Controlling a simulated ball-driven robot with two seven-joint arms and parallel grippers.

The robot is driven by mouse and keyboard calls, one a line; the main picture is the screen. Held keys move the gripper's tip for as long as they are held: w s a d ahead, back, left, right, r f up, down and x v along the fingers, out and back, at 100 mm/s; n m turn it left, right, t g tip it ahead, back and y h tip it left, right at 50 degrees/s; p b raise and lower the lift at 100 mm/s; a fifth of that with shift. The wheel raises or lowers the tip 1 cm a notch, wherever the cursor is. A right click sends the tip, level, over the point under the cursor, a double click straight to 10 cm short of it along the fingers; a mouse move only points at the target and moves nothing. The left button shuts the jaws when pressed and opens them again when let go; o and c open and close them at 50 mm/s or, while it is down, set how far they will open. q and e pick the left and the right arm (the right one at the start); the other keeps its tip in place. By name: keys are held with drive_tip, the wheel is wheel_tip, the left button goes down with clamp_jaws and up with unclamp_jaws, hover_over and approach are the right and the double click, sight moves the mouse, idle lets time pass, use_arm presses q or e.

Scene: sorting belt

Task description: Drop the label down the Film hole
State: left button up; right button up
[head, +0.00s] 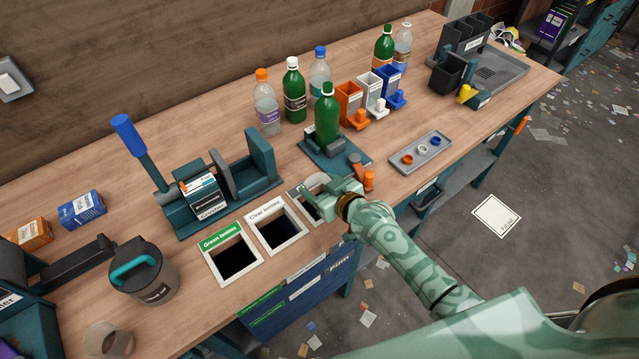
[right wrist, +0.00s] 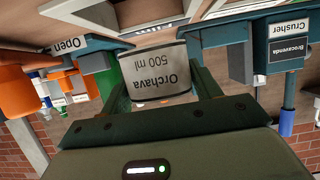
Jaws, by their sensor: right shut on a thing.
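My right gripper (head: 335,189) is over the rightmost of three square holes in the bench, the Film hole (head: 296,192), and partly hides its opening and name. In the right wrist view, the gripper (right wrist: 156,85) is shut on the label (right wrist: 158,72), a grey curved piece reading "Orchava 500 ml" upside down. The label is held between the two fingers; in the head view I cannot make it out clearly. The word Film shows on the blue bin front (head: 338,264) below. My left gripper is not in view.
The Clear bottles hole (head: 262,214) and Green bottles hole (head: 218,240) lie to the left. The crusher (head: 210,192) stands behind them. A green bottle (head: 327,118) stands on a teal fixture (head: 320,155) behind the gripper. A grey tray of caps (head: 437,139) lies right.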

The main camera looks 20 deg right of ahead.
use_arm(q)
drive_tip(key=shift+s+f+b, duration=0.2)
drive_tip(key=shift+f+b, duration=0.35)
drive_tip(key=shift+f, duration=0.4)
use_arm(e)
drive_tip(key=shift+f, duration=0.95)
drive_tip(key=o, duration=0.9)
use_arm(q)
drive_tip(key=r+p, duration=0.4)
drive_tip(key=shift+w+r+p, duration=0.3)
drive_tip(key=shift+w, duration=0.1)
use_arm(e)
drive_tip(key=v, duration=1.6)
drive_tip(key=shift+s, duration=0.15)
drive_tip(key=shift+d, duration=0.1)
